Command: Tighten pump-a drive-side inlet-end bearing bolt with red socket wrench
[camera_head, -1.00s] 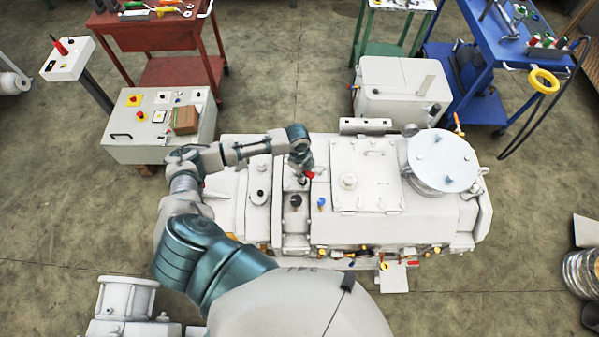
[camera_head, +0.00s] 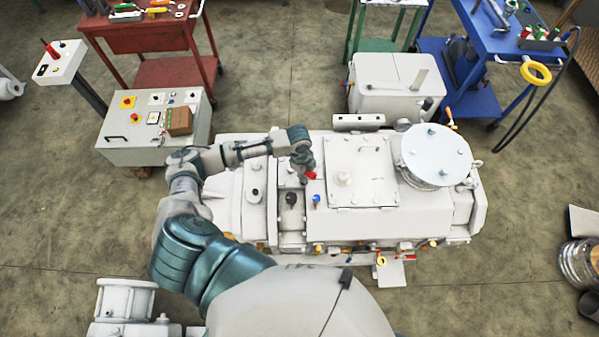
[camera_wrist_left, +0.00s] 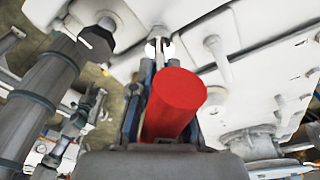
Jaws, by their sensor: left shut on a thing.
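The white vacuum pump (camera_head: 430,210) lies across the middle of the head view. My left arm reaches over its left part, and my left gripper (camera_head: 304,170) is low over the narrow section between the left housing and the raised square cover. The red handle end of the socket wrench (camera_head: 311,175) shows beside it. In the left wrist view the red wrench (camera_wrist_left: 180,95) is between the fingers of my left gripper (camera_wrist_left: 160,85), which is shut on it. My right gripper is not in view.
A black knob (camera_head: 291,198) and a blue knob (camera_head: 316,200) stand on the pump in front of the gripper. A round lidded port (camera_head: 437,152) is at the right. A control box (camera_head: 150,150), a red cart (camera_head: 145,38) and a blue cart (camera_head: 470,105) stand behind.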

